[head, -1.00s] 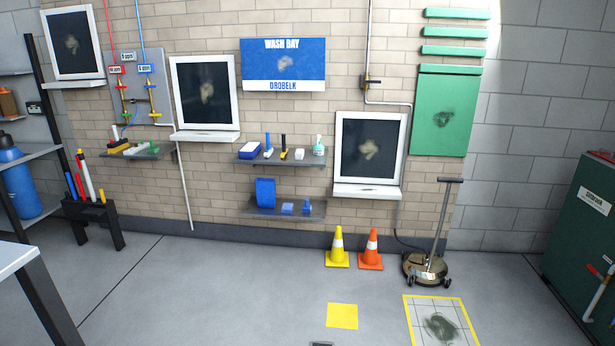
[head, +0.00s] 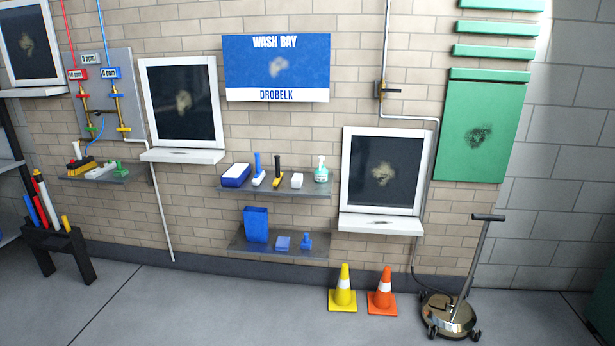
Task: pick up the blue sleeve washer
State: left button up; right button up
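On the upper grey wall shelf (head: 318,188) stands a tool with an upright blue handle (head: 257,165) and a small pale base, which looks like the blue sleeve washer. It is too small to be certain. To its left is a wider blue and white block (head: 236,176). Close on its right is a tool with a dark upright handle and a yellow part (head: 278,172). The blue-handled tool stands clear of any gripper. Neither of my grippers shows in the head view.
A lower shelf (head: 270,248) holds a blue bin (head: 256,225) and small blue items. Yellow (head: 343,291) and orange (head: 382,292) cones and a floor machine (head: 448,315) stand lower right. Floor left of the cones is clear.

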aim_at(259, 177)
jog(key=i, duration=2.6)
